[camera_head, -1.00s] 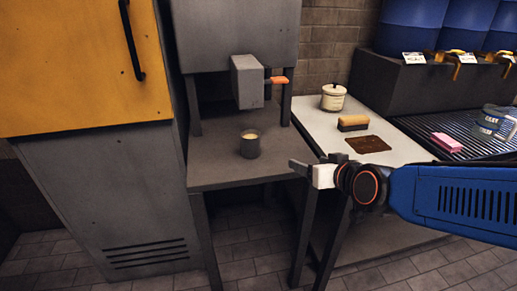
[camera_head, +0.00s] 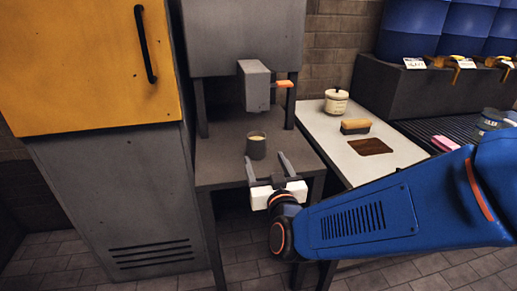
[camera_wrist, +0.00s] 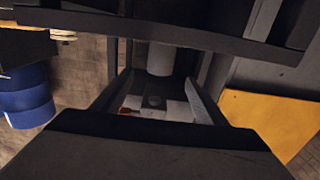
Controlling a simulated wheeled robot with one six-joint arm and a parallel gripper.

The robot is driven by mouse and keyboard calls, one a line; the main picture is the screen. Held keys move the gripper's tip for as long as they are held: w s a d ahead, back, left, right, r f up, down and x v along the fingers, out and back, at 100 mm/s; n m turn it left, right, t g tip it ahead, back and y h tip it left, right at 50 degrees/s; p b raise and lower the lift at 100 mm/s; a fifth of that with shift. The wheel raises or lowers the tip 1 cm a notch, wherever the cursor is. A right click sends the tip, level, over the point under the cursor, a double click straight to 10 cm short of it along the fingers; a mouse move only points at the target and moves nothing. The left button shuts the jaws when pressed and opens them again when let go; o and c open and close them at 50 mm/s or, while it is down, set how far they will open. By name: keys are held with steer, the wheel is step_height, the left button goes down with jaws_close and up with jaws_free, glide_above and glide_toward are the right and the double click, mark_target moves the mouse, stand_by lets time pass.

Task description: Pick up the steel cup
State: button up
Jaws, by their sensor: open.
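The steel cup (camera_head: 256,148) is a small grey cylinder with a pale inside. It stands upright on the dark grey table (camera_head: 218,170) below the grey dispenser box. My gripper (camera_head: 267,166) is open at the front edge of this table, its two fingers pointing toward the cup, which is just beyond the fingertips. Nothing is between the fingers. The wrist view is upside down. It shows the cup (camera_wrist: 160,59) ahead, between the fingers and partly cut off by the dark table band above.
The dispenser box (camera_head: 254,86) with an orange lever (camera_head: 283,84) hangs above and behind the cup. A yellow cabinet (camera_head: 80,70) is at the left. A lidded pot (camera_head: 336,101) and a brush (camera_head: 355,126) stand on the light counter at the right.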

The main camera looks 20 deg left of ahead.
mark_target(255, 136)
steer(key=x, duration=1.6)
steer(key=shift+w, duration=0.1)
steer(key=c, duration=1.5)
steer(key=shift+r, duration=1.6)
steer(key=shift+s+d+r, duration=0.15)
steer(key=shift+s+r, duration=0.05)
steer(key=shift+s, duration=0.1)
steer(key=v, duration=1.7)
steer(key=shift+s+f, duration=0.1)
steer(key=shift+s, duration=0.15)
